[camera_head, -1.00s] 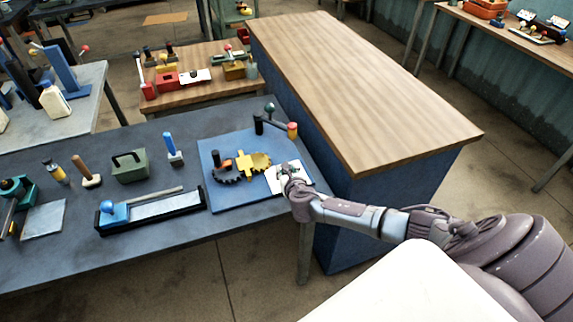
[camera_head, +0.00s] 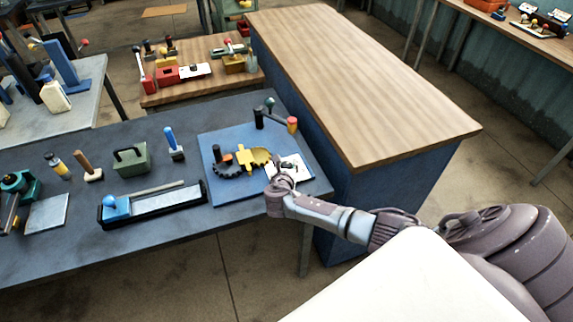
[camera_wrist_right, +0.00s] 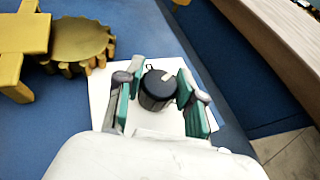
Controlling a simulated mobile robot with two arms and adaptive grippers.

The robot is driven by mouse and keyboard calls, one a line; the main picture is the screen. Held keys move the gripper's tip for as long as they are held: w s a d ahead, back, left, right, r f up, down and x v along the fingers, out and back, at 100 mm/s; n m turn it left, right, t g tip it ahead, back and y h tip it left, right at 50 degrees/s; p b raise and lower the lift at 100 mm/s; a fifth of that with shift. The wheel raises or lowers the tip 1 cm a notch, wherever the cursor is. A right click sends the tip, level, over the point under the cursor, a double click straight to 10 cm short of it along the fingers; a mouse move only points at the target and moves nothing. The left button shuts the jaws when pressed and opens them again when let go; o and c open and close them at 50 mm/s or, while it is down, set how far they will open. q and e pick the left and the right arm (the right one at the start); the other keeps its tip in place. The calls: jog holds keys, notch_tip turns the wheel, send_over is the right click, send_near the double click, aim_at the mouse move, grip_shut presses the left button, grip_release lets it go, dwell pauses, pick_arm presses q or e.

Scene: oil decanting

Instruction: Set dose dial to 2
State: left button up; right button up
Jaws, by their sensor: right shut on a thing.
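The dose dial (camera_wrist_right: 157,88) is a dark round knob with a pale pointer mark on its top, standing on a white plate (camera_wrist_right: 97,92). My right gripper (camera_wrist_right: 158,92) has its green-padded fingers on either side of the knob and is shut on it. The pointer mark is toward the upper right of the knob in the right wrist view. The plate's numbers cannot be read. In the head view the white plate (camera_head: 304,176) lies at the right end of the blue board, and my right gripper (camera_head: 281,176) partly covers it. My left gripper is not in view.
The blue board (camera_head: 215,143) also carries a yellow gear (camera_wrist_right: 84,42), a dark gear (camera_head: 228,171) and a crank with a red-orange knob (camera_head: 292,124). A sharpening-stone tray (camera_head: 150,205) lies to the left. A wooden-topped bench (camera_head: 370,85) stands close on the right.

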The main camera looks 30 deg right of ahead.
jog(key=o, duration=1.2)
jog(key=shift+c, duration=0.2)
jog(key=shift+s+a, duration=0.1)
jog(key=v, duration=1.1)
jog(key=shift+s+a+r, duration=0.15)
jog(key=shift+s+a, duration=0.05)
jog(key=shift+s, duration=0.1)
